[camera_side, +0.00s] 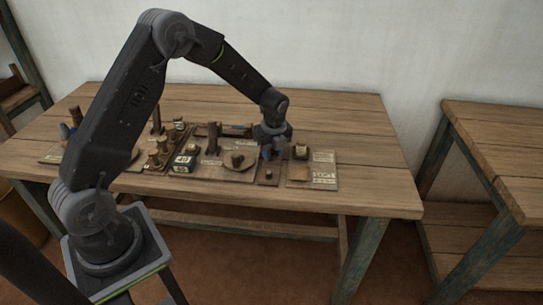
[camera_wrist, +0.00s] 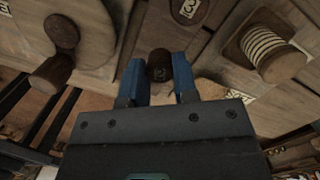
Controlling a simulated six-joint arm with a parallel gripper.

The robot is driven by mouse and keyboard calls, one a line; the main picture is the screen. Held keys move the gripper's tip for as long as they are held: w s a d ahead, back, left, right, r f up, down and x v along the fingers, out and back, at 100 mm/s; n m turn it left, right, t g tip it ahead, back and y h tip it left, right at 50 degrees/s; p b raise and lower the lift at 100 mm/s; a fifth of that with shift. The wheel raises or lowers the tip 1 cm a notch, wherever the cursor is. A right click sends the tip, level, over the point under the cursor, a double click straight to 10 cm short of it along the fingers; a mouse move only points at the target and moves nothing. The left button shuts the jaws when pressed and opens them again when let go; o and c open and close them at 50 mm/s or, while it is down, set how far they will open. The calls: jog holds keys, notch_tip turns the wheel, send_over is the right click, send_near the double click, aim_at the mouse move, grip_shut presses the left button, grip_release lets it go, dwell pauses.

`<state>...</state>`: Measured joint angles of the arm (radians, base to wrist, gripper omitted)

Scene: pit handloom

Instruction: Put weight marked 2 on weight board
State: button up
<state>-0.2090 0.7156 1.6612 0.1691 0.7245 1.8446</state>
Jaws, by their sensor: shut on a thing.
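My gripper (camera_side: 270,152) is low over the right half of the table's row of boards. In the wrist view its two blue fingers (camera_wrist: 158,75) are shut on a small dark brown weight (camera_wrist: 159,62), with a faint mark that looks like a 2. Another dark weight with a pale label marked 3 (camera_wrist: 188,10) sits on wood at the top of the wrist view. I cannot tell for sure which board is the weight board. A small board with a dark knob (camera_side: 268,176) lies just in front of my gripper in the side view.
A round disc with a knob (camera_side: 238,160) lies left of my gripper. A spool wound with pale cord (camera_wrist: 272,52) stands at right in the wrist view. A labelled board (camera_side: 322,172) lies right of my gripper. The table's right end (camera_side: 375,160) is clear.

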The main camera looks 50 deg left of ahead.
jog(key=shift+f, duration=0.95)
jog(key=shift+f, duration=0.2)
jog(key=o, duration=1)
jog(key=shift+c, duration=0.2)
